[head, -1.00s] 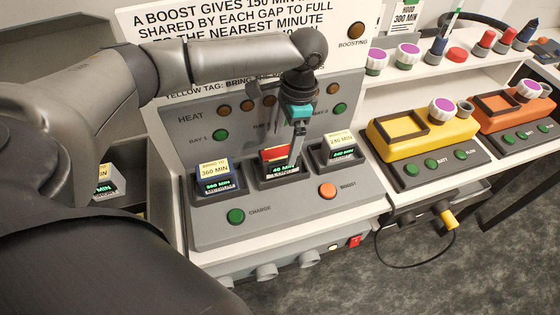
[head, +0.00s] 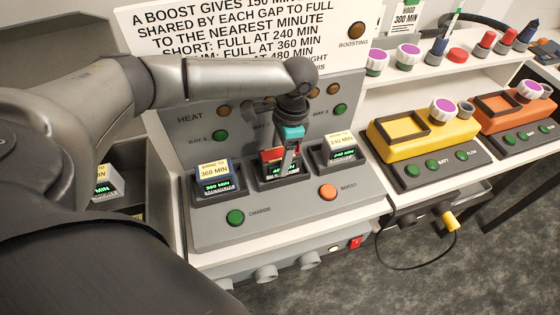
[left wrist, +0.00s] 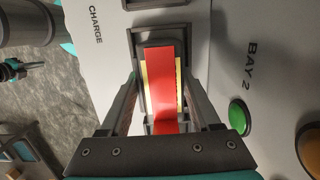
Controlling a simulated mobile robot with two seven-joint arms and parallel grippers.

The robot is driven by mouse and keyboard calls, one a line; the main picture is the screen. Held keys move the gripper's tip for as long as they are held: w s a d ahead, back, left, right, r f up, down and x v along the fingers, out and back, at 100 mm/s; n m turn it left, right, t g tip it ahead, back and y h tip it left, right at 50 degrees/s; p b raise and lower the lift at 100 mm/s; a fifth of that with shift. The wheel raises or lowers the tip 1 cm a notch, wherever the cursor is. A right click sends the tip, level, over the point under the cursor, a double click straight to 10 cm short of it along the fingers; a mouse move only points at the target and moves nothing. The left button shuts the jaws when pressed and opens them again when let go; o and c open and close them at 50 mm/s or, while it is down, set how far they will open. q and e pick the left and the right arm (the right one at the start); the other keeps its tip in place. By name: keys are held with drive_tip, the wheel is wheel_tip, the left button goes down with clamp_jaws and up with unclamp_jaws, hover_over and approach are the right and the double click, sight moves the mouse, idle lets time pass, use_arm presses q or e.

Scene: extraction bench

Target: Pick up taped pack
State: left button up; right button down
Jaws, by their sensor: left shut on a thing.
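The taped pack (head: 268,155), with a red strip over a yellow label, sits in the middle bay of the grey charging station. Its lit display is partly hidden behind my gripper in the head view. In the left wrist view the red tape (left wrist: 160,75) runs lengthwise over the pack between the two fingers. My left gripper (head: 287,163) points down over the pack and is shut on its sides; it also shows in the left wrist view (left wrist: 160,100). The pack still appears seated in its bay. My right gripper is not in view.
A blue pack (head: 214,175) stands in the left bay and a white-topped pack (head: 341,147) in the right bay. A green button (head: 235,217) and an orange button (head: 327,192) are in front. A yellow unit (head: 420,130) stands to the right.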

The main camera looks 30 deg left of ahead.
use_arm(q)
clamp_jaws()
drive_tip(key=shift+r, duration=0.1)
idle(0.6)
